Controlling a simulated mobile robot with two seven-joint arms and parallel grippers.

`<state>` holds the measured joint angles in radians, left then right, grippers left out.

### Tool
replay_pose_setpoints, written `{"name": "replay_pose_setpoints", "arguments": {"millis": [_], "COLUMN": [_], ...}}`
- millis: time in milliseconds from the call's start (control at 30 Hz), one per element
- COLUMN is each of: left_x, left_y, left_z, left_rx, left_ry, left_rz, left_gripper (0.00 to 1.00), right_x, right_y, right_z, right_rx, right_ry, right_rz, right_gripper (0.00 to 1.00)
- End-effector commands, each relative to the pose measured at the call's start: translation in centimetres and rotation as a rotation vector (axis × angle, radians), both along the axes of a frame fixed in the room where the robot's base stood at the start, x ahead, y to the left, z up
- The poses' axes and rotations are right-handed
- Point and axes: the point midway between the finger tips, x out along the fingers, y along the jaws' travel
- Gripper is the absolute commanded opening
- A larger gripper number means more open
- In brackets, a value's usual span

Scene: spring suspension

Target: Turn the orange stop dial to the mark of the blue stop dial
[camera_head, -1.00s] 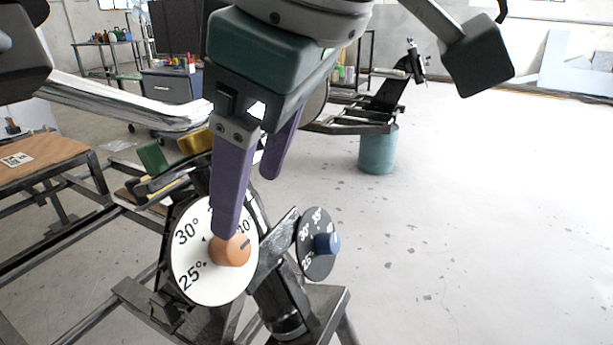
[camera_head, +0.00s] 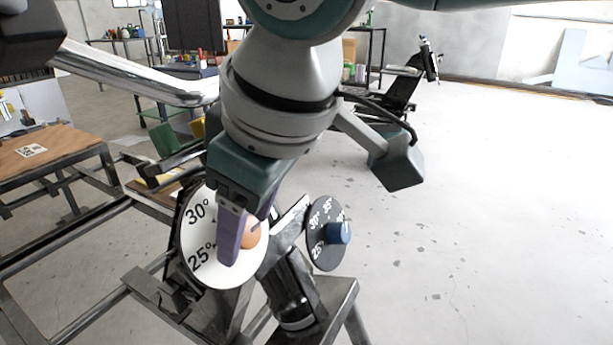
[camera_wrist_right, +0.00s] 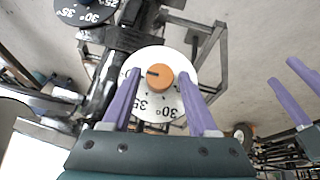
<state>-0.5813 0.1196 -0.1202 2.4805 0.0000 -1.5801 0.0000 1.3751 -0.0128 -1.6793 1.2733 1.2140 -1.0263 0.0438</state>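The orange stop dial (camera_head: 250,236) is a round knob on a white disc (camera_head: 212,275) with degree numbers, partly hidden by my right gripper in the head view. In the wrist view the orange knob (camera_wrist_right: 160,77) has a dark line pointing left. The blue stop dial (camera_head: 339,233) sits on a dark disc (camera_head: 322,258) with white numbers, right of the white one. My right gripper (camera_wrist_right: 159,90) is open, with one purple finger on each side of the orange knob and visible gaps between. My left gripper (camera_wrist_right: 290,88) shows at the wrist view's right edge, fingers apart and empty.
The dials sit on a dark metal frame (camera_head: 342,292) with a black cylinder (camera_head: 290,300) between them. A wooden-topped table (camera_head: 50,147) stands at the left. Open concrete floor lies to the right.

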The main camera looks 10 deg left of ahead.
Motion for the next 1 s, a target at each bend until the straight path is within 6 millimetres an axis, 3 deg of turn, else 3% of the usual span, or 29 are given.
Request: {"name": "replay_pose_setpoints", "arguments": {"millis": [67,500,1000], "left_x": [0.03,0.05,0.07], "left_y": [0.0,0.01,0.02], "left_z": [0.01,0.02,0.89], "left_rx": [0.0,0.001,0.001], "left_ry": [-0.001,-0.001,-0.001], "left_rz": [0.0,0.0,0.0], "left_gripper": [0.5,0.5,0.5], "right_x": [0.01,0.01,-0.18], "right_y": [-0.01,-0.02,0.02], "right_z": [0.01,0.03,0.21], "right_rx": [0.0,0.0,-0.022], "right_ry": [0.0,0.0,-0.056], "right_rz": [0.0,0.0,0.027], "right_gripper": [0.49,0.0,0.0]}}
